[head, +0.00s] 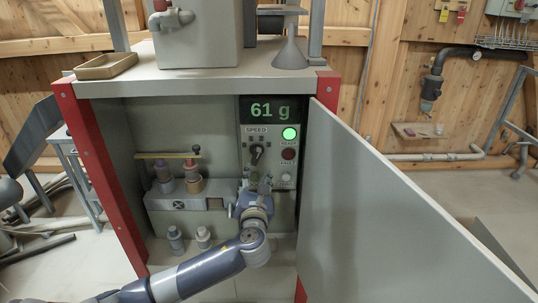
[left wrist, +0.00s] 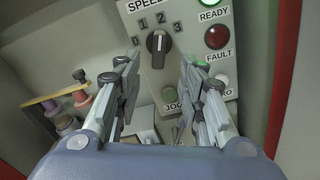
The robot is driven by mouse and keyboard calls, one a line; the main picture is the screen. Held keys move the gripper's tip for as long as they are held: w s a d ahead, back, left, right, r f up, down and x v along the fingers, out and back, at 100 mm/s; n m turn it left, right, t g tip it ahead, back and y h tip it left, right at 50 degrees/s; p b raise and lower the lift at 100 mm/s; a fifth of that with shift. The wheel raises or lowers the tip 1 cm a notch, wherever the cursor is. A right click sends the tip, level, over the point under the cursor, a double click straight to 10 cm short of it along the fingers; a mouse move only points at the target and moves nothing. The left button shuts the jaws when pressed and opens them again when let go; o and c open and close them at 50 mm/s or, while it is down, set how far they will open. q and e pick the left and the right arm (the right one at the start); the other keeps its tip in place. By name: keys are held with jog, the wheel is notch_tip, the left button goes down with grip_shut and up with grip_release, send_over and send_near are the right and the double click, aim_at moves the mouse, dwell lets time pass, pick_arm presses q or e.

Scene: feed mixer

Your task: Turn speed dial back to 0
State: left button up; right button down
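The speed dial (head: 257,153) is a black knob on the grey control panel inside the open cabinet. In the left wrist view the dial (left wrist: 159,43) has a pale line pointing up, roughly toward the 2 of its number plates. My left gripper (head: 258,183) is just below and in front of the dial in the head view. In the left wrist view my left gripper (left wrist: 160,60) is open, its fingers apart on either side below the dial, with nothing between them. I cannot tell whether a finger touches the panel. My right gripper is not in view.
A display (head: 270,110) reads 61 g. The green READY light (head: 290,133) is lit; the red FAULT light (head: 289,154) is below it. The grey cabinet door (head: 375,205) stands open at the right. Jars (head: 192,175) stand on a shelf left of the panel.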

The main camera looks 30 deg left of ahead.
aim_at(257, 159)
pick_arm(q)
jog(key=x, duration=1.1)
jog(key=shift+r+p, duration=0.2)
jog(key=shift+p, duration=0.15)
grip_shut()
